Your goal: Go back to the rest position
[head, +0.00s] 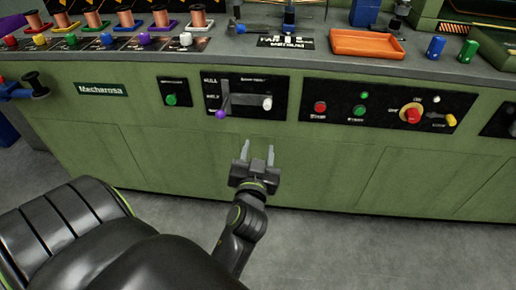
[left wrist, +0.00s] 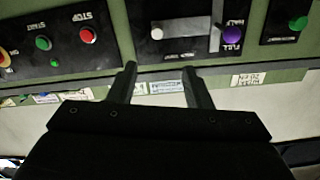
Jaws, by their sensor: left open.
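My left gripper (head: 258,153) is open and empty in front of the green machine's front panel, below the lever plate (head: 245,96). In the left wrist view its two fingers (left wrist: 159,88) stand apart with nothing between them. The lever plate has a purple knob (head: 220,114) and a white knob (head: 267,103); the plate also shows in the left wrist view (left wrist: 180,16). My right gripper is not in view.
The green machine (head: 200,150) spans the view. Its panel carries a green button (head: 171,99), a red stop button (head: 320,107) and a red-and-yellow knob (head: 411,114). Copper spools (head: 161,15) and an orange tray (head: 366,43) are on top. Grey floor (head: 330,240) lies open in front.

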